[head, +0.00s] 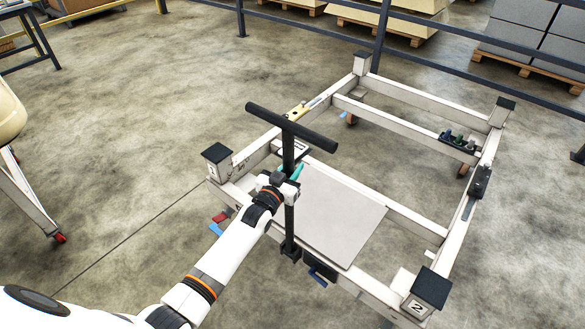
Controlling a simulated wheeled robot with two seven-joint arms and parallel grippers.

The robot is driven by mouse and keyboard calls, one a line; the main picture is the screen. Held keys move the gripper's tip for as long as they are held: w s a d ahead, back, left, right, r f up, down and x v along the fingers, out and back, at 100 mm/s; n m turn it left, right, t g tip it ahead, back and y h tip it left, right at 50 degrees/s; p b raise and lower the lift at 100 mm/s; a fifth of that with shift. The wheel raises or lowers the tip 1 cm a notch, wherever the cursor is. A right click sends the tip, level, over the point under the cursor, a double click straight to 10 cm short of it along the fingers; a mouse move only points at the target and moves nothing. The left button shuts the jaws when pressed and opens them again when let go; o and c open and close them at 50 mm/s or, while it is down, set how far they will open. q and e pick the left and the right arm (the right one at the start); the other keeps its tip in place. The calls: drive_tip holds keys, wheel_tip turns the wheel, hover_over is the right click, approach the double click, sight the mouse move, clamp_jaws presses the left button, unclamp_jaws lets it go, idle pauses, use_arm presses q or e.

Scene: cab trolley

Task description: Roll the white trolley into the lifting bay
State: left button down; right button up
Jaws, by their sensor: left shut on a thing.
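The white trolley (405,129) is a low, scuffed rectangular frame with black-capped corner posts and small wheels. It stands on the concrete floor in the middle and right of the head view. A black T-shaped handle (315,138) rises from its near side. My left gripper (289,187) is shut on the upright of this handle, below the crossbar. The fingertips are small and partly hidden by the wrist. My right gripper is out of view. I cannot make out a marked lifting bay.
A grey plate (335,215) lies in the trolley's near half. Dark railings (440,70) run behind it, with loaded pallets (535,68) beyond. Another wheeled frame (28,195) stands at the left edge. The floor between it and the trolley is clear, crossed by a thin dark line.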

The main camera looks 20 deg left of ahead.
use_arm(q)
drive_tip(key=shift+s+a, duration=0.2)
drive_tip(key=shift+s, duration=0.2)
drive_tip(key=c, duration=1)
unclamp_jaws()
drive_tip(key=shift+w+d, duration=0.2)
drive_tip(key=shift+w, duration=0.1)
drive_tip(key=shift+s, duration=0.1)
drive_tip(key=s, duration=0.4)
drive_tip(key=s+a, duration=0.1)
drive_tip(key=s, duration=0.7)
drive_tip(key=shift+a, duration=0.35)
drive_tip(key=shift+w, duration=0.1)
